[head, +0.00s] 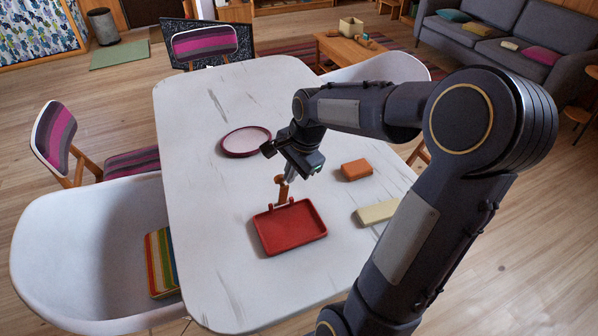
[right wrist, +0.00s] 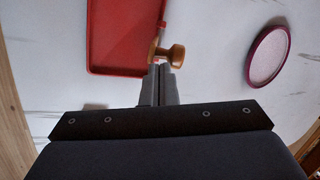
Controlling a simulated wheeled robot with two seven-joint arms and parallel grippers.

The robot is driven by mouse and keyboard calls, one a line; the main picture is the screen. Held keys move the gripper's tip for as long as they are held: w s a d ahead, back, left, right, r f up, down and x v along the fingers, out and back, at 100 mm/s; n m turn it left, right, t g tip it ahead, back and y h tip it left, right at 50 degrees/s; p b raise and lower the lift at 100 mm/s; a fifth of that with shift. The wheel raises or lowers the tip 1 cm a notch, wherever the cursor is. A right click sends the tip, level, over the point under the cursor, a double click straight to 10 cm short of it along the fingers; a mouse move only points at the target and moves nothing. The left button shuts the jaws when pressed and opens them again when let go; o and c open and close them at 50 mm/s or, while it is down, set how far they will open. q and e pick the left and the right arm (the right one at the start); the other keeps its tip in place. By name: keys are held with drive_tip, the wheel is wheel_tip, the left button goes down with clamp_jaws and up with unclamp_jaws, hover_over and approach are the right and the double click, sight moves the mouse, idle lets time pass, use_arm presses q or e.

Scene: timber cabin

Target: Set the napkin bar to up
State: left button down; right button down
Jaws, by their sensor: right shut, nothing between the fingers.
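A red napkin tray (head: 290,236) lies on the white table, and its corner also shows in the right wrist view (right wrist: 122,40). An orange-brown bar (head: 283,192) with a knob rises from the tray's back edge and looks roughly upright in the head view. In the right wrist view its knobbed end (right wrist: 168,53) is just beyond the fingertips. My right gripper (head: 288,177) is shut and empty, its tips (right wrist: 160,68) right at the bar; I cannot tell whether they touch it. My left gripper is not in view.
A round pink-rimmed plate (head: 246,141) lies left of my right gripper. An orange block (head: 356,170) and a pale yellow block (head: 378,212) lie on the right of the table (head: 205,250). White chairs stand close to the table's edges. The table's left part is clear.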

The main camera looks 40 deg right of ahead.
drive_tip(key=shift+w, duration=0.1)
drive_tip(key=shift+w+d+p, duration=0.1)
drive_tip(key=shift+w+p, duration=0.25)
drive_tip(key=shift+w, duration=0.75)
drive_tip(key=shift+s+f, duration=0.1)
drive_tip(key=shift+s, duration=0.1)
